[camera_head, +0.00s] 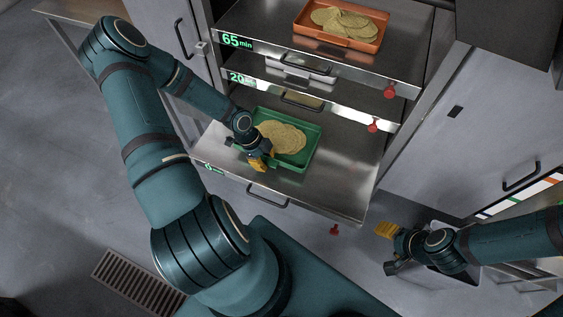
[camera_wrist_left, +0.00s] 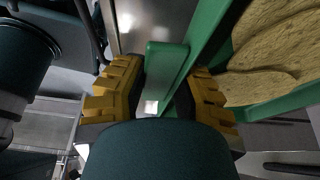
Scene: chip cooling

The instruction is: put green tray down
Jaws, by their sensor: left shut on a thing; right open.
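The green tray (camera_head: 311,153) with several tan chips (camera_head: 281,136) is at the lowest open drawer (camera_head: 338,181), over its left part. My left gripper (camera_head: 262,163) is at the tray's near left side. In the left wrist view its yellow fingers (camera_wrist_left: 160,95) are shut on the handle of the green tray (camera_wrist_left: 167,65). Whether the tray's bottom touches the drawer floor I cannot tell. My right gripper (camera_head: 386,247) is open and empty at the lower right, away from the tray.
An orange tray (camera_head: 369,46) with chips sits in the top drawer, marked 65 min. A middle drawer marked 20 (camera_head: 330,103) is open less far. The lowest drawer's right part is bare. Red knobs (camera_head: 389,90) and drawer handles (camera_head: 267,199) stick out in front.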

